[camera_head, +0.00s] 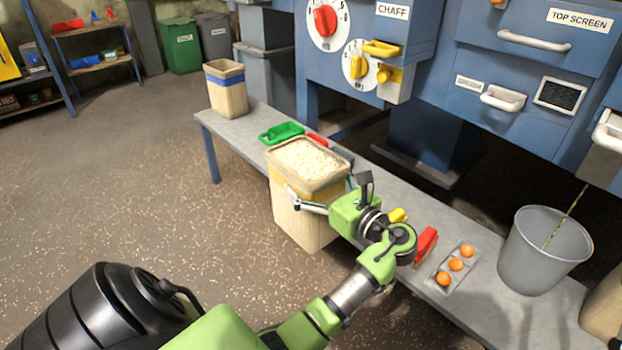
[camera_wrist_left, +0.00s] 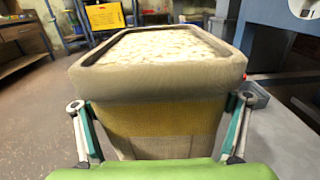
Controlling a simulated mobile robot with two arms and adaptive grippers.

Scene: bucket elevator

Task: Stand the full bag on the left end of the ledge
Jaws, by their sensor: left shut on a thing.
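The full bag (camera_head: 303,222) is tan with a yellow band and is filled to near its rim with pale flaky material. It also shows in the left wrist view (camera_wrist_left: 160,115), close in front of the camera. My left gripper (camera_head: 325,200) is shut on it, with one finger on each side below the rim (camera_wrist_left: 163,132). The bag is about upright, and its lower part shows against the floor, past the front edge of the grey ledge (camera_head: 262,118). Its far side is hidden. My right gripper is not in view.
An open bag with a blue band (camera_head: 227,95) stands at the ledge's left end. A green tray (camera_head: 281,133) lies between the bags. To the right are a red-handled item (camera_head: 426,243), a holder with orange balls (camera_head: 449,270) and a grey bucket (camera_head: 545,245). Blue machinery (camera_head: 450,60) stands behind.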

